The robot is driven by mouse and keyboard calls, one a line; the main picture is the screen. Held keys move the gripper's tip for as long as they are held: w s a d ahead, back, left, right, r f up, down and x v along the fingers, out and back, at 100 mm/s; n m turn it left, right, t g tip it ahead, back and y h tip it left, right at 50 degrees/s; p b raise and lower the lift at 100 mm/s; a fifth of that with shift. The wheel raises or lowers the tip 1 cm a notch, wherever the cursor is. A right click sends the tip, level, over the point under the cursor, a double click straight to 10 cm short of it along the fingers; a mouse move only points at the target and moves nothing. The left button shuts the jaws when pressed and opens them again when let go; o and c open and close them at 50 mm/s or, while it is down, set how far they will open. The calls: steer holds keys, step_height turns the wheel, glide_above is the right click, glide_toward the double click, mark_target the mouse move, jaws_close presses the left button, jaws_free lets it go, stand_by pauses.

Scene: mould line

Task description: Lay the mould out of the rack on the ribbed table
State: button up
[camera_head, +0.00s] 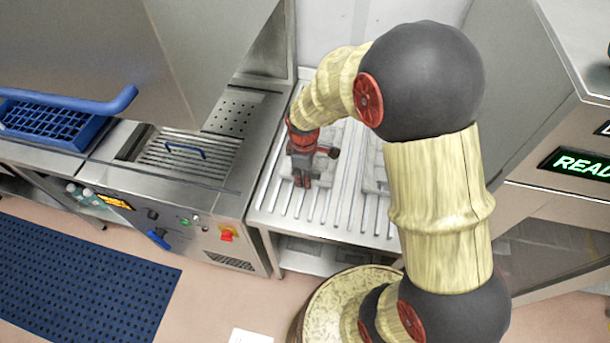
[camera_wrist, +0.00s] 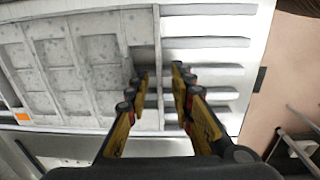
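A light grey mould (camera_wrist: 75,65) with rows of square pockets fills the left of the wrist view. It lies flat on the ribbed table (camera_wrist: 205,68), whose raised ribs show to its right. In the head view the ribbed table (camera_head: 318,208) is in the middle, with pale grey pieces under and beside my gripper (camera_head: 303,170). In the wrist view my gripper (camera_wrist: 160,80) is open, its fingers apart on either side of the mould's right edge wall. I see no clear contact. My arm hides part of the table, and I cannot make out the rack.
A steel unit with a slotted top and blue handle (camera_head: 185,150) stands left of the table. A blue basket (camera_head: 50,122) is farther left. A tall steel cabinet with a lit display (camera_head: 580,164) stands at right. A round barrel-like top (camera_head: 335,300) is in front.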

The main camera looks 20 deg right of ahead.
steer(key=s+r+m+t+p, duration=0.15)
steer(key=s+r, duration=0.25)
steer(key=r, duration=0.8)
steer(key=s+r+m+t+p, duration=0.1)
steer(key=s+r+m, duration=0.2)
steer(key=r, duration=0.9)
steer(key=s+r+m+t, duration=0.2)
steer(key=s+r+m, duration=0.4)
steer(key=s, duration=0.5)
steer(key=shift+s+m+t, duration=0.25)
steer(key=shift+m+t, duration=0.1)
step_height(320, 180, down, 5)
steer(key=b, duration=0.5)
steer(key=shift+r, duration=0.15)
